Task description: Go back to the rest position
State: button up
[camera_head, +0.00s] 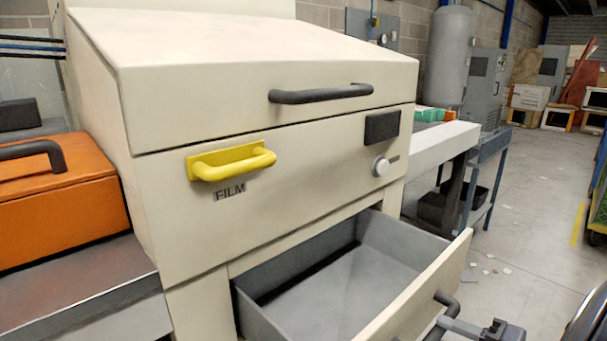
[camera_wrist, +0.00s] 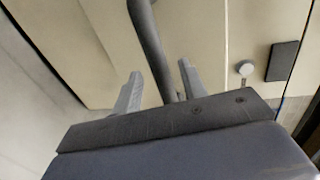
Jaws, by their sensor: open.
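The lower drawer (camera_head: 335,285) of the cream machine is pulled open, and its grey inside looks empty. Its dark bar handle (camera_head: 445,302) is at the bottom right of the head view. My gripper (camera_head: 442,322) is at this handle, partly cut off by the bottom edge. In the wrist view, the two grey fingers of my gripper (camera_wrist: 159,76) stand apart. A dark bar handle (camera_wrist: 148,35) runs between them, with gaps visible beside it. I cannot tell whether either finger touches it.
The cream machine (camera_head: 290,165) has a yellow FILM handle (camera_head: 232,162), a dark lid handle (camera_head: 320,94) and a round knob (camera_head: 380,166). An orange box (camera_head: 60,200) sits at the left. A bench (camera_head: 435,145) stands behind. Open floor (camera_head: 535,220) lies to the right.

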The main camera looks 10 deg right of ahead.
aim_at(435, 333)
jog(key=shift+b+x, duration=0.3)
jog(key=shift+x, duration=1.35)
jog(key=shift+f, duration=0.1)
